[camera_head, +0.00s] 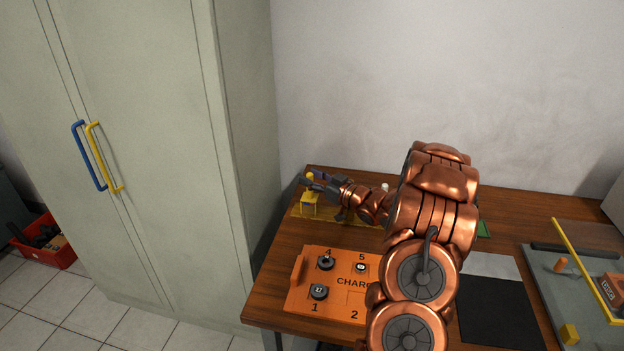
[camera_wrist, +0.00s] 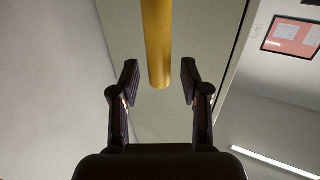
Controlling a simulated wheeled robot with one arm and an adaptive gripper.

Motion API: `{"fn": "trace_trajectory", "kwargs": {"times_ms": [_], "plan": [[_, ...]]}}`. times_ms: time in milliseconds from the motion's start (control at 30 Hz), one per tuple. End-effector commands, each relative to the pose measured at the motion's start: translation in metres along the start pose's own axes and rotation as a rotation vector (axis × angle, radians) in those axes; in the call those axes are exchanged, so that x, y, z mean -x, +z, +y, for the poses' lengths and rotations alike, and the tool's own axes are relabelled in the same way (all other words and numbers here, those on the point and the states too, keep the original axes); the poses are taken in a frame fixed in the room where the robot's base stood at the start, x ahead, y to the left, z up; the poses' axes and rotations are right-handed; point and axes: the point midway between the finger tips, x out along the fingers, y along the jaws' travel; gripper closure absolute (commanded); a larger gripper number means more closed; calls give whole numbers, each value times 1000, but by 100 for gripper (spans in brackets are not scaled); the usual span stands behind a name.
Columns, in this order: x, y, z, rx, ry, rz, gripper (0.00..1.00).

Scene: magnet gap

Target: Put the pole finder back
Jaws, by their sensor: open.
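A yellow rod (camera_wrist: 158,40), which looks like the handle of the pole finder, runs down from the top of the wrist view and ends between my fingers. My gripper (camera_wrist: 160,82) is open, with one finger on each side of the rod and a visible gap to each. In the head view my gripper (camera_head: 319,181) is at the table's back left, beside a small yellow knob (camera_head: 309,175) and above a yellow stand (camera_head: 309,201). My fingers partly hide this spot, and I cannot tell whether the rod rests in the stand.
An orange charging tray (camera_head: 338,258) with dark round pieces lies in front on the wooden table (camera_head: 282,275). A dark mat (camera_head: 497,312) and a grey board with a yellow bar (camera_head: 583,262) are at the right. A tall cabinet (camera_head: 238,130) stands close on the left.

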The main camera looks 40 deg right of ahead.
Motion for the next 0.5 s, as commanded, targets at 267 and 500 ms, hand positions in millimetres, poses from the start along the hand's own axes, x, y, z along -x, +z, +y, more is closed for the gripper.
{"fn": "trace_trajectory", "kwargs": {"times_ms": [267, 500], "plan": [[34, 2, 2, 0, 5, -3, 54], [69, 2, 1, 0, 3, -1, 54]]}}
